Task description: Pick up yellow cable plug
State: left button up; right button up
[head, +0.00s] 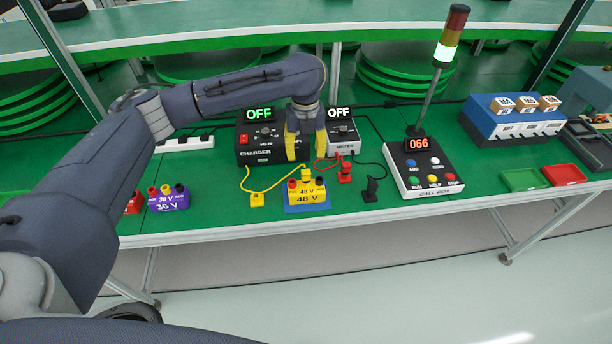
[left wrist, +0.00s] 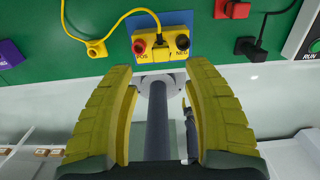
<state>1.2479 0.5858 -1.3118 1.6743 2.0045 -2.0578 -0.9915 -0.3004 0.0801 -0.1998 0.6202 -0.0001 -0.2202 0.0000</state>
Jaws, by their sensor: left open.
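The yellow cable plug (head: 257,199) lies on the green table in front of the charger (head: 257,143), left of the yellow 48 V battery block (head: 307,196). In the left wrist view the plug (left wrist: 97,49) is at the upper left, with yellow cable running from it. My left gripper (head: 305,150) has two yellow ribbed fingers and is open and empty. It hangs over the area between charger and battery block, to the right of the plug. In the left wrist view the open fingers (left wrist: 158,78) point toward the battery block (left wrist: 162,45).
The battery block sits on a blue pad (head: 290,210). A meter (head: 342,140), a red plug (head: 345,173) and a black plug (head: 371,190) are to the right, then the call box (head: 425,168). A purple 36 V block (head: 168,198) stands left; green table is bare between it and the plug.

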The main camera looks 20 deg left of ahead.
aim_at(306, 171)
pick_arm(q)
notch_tip(306, 171, down, 4)
jog(key=shift+f, duration=0.2)
jog(key=shift+s+d+f, duration=0.15)
jog(key=shift+f, duration=2.55)
grip_shut()
